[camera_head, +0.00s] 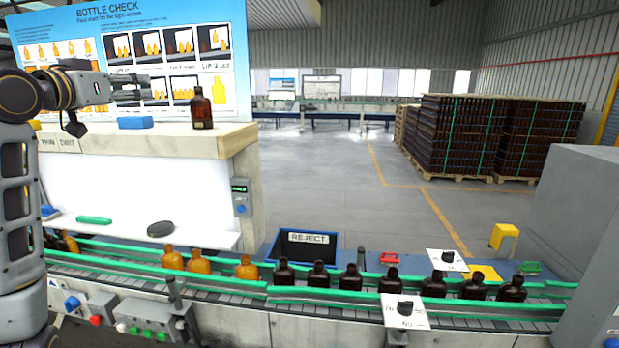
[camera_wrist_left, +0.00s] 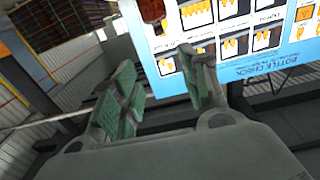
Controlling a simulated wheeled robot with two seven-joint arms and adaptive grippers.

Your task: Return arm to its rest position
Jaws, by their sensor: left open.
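My left gripper (camera_head: 128,79) is raised at the upper left of the head view, in front of the bottle check poster (camera_head: 165,14). Its fingers point right. In the left wrist view the two green-padded fingers (camera_wrist_left: 163,92) stand apart with nothing between them. A dark amber bottle (camera_head: 201,109) stands upright on the shelf (camera_head: 180,137), to the right of the gripper and apart from it. Part of a bottle (camera_wrist_left: 152,10) also shows at the top of the left wrist view. My right gripper is not in view.
A conveyor with green rails (camera_head: 190,284) carries several orange and dark bottles. A blue reject bin (camera_head: 304,250) stands behind it. A blue block (camera_head: 135,122) lies on the shelf below the gripper. Strapped pallets (camera_head: 480,135) stand far right. The floor beyond is clear.

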